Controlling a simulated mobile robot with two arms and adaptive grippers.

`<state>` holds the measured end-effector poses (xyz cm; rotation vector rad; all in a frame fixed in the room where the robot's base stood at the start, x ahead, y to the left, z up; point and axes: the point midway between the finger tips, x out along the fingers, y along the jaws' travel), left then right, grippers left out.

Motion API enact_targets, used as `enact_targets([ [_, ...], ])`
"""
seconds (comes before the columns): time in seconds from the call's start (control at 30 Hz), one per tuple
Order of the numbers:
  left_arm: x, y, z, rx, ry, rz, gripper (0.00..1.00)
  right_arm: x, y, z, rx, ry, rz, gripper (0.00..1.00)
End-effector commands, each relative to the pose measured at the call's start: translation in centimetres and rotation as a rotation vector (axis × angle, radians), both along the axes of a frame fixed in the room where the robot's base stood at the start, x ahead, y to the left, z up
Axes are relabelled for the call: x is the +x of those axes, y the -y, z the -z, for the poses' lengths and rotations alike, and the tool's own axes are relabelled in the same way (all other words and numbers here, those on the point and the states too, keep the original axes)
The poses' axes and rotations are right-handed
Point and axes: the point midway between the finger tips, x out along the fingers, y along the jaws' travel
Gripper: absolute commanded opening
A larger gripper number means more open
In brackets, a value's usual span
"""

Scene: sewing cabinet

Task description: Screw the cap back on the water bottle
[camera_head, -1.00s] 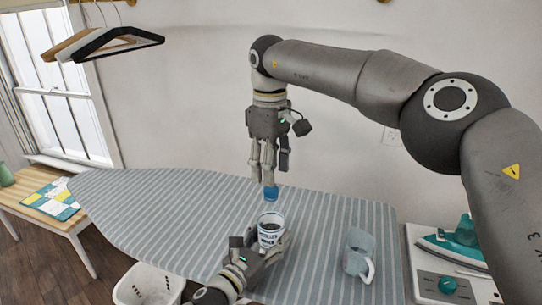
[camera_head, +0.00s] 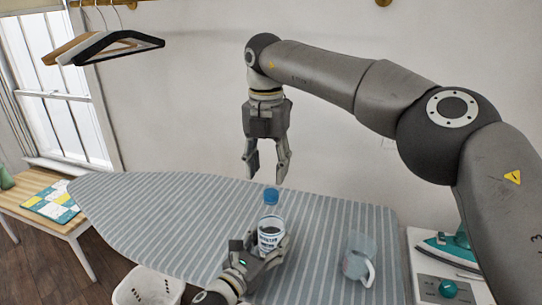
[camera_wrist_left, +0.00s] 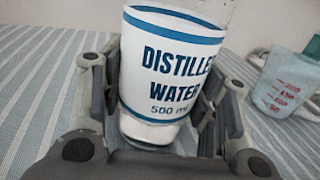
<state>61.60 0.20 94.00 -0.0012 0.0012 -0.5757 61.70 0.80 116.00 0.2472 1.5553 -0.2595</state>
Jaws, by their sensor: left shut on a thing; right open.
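The water bottle (camera_head: 271,234) stands upright on the striped ironing board, with a label reading "DISTILLED WATER 500 ml" in the left wrist view (camera_wrist_left: 168,70). Its blue cap (camera_head: 271,195) sits at the top of the bottle; how tightly it is screwed I cannot tell. My left gripper (camera_head: 268,252) is shut around the lower part of the bottle, with a finger on each side in the left wrist view (camera_wrist_left: 160,110). My right gripper (camera_head: 266,172) is open and empty, pointing down just above the cap and apart from it.
A clear measuring jug (camera_head: 358,258) stands right of the bottle. A teal iron (camera_head: 450,250) rests on its station at the far right. A white basket (camera_head: 148,288) is below the board at the left. The left part of the ironing board (camera_head: 140,205) is clear.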

Motion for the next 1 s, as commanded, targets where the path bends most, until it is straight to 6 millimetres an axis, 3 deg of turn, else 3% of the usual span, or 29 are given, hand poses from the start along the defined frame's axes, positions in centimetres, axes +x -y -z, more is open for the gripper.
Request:
enact_targets([
  [1.0,0.0,0.0,0.0,0.0,0.0,0.0,0.0,0.0,0.0,-1.1,0.001,-0.011,-1.776,0.46],
])
